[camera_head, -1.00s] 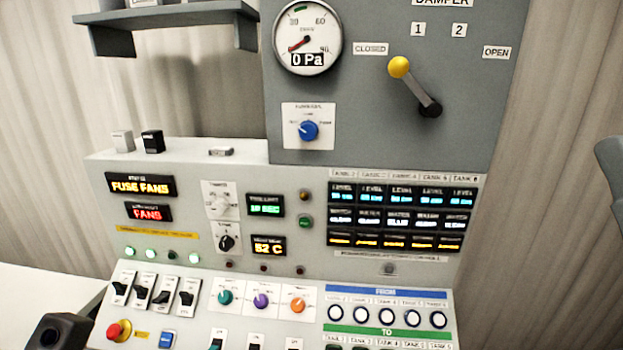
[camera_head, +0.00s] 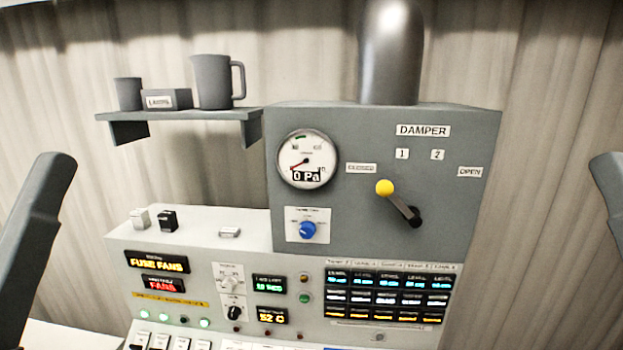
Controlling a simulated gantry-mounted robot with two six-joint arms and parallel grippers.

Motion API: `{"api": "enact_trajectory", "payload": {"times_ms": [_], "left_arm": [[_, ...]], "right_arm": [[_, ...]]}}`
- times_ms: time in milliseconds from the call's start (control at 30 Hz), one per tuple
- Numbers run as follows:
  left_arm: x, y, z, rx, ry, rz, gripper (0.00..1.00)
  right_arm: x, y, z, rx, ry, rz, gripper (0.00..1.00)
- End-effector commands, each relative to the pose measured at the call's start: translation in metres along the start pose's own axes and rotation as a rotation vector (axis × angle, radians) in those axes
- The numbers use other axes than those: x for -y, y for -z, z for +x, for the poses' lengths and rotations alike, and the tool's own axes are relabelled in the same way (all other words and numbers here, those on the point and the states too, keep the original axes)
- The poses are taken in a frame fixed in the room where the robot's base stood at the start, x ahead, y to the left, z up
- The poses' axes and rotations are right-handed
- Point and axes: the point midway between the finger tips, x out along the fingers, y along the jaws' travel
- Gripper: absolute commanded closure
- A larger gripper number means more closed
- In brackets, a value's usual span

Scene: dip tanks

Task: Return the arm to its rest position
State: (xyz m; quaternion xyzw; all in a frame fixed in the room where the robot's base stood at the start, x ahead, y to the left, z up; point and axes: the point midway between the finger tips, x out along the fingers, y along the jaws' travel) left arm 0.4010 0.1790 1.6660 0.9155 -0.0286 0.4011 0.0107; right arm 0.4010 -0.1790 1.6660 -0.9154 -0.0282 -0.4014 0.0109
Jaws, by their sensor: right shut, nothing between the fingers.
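A dark grey link of my left arm stands at the left edge of the head view, and one of my right arm shows at the right edge. No fingers of either gripper can be made out, so I see neither gripper touching anything. The control console (camera_head: 215,258) stands ahead, apart from the visible arm links. The damper lever (camera_head: 400,204) on the grey upper box (camera_head: 345,222) has its yellow knob up to the left, towards the closed label.
A wall shelf (camera_head: 180,115) holds two grey mugs and a labelled block. A metal duct (camera_head: 390,60) rises from the box. The gauge (camera_head: 308,159) reads 0 Pa.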

Motion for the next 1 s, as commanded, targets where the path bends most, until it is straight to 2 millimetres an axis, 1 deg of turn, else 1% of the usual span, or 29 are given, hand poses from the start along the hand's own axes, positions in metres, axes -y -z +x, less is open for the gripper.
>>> {"api": "enact_trajectory", "payload": {"times_ms": [33,100,200,300,433,633,1000], "left_arm": [[0.0,0.037,0.041,0.0,0.0,0.0,0.34],[0.0,0.06,0.066,0.0,0.0,0.0,0.34],[0.001,0.088,0.096,0.0,0.001,0.0,0.34],[0.001,0.105,0.114,0.001,0.001,0.0,0.34],[0.001,0.112,0.122,0.001,0.001,0.0,0.34],[0.001,0.11,0.119,0.0,0.001,0.0,0.34],[0.001,0.11,0.119,0.0,0.001,0.0,0.34]], "right_arm": [[0.0,0.037,0.041,0.0,0.0,0.0,1.0],[0.0,0.061,0.066,0.0,0.0,0.0,1.0],[0.0,0.088,0.096,0.0,0.0,0.0,1.0],[0.0,0.105,0.114,0.0,0.0,0.0,1.0],[-0.001,0.112,0.122,0.001,0.0,0.0,1.0],[0.0,0.109,0.119,0.001,0.0,0.0,1.0],[0.0,0.11,0.119,0.001,0.0,0.0,1.0]]}}
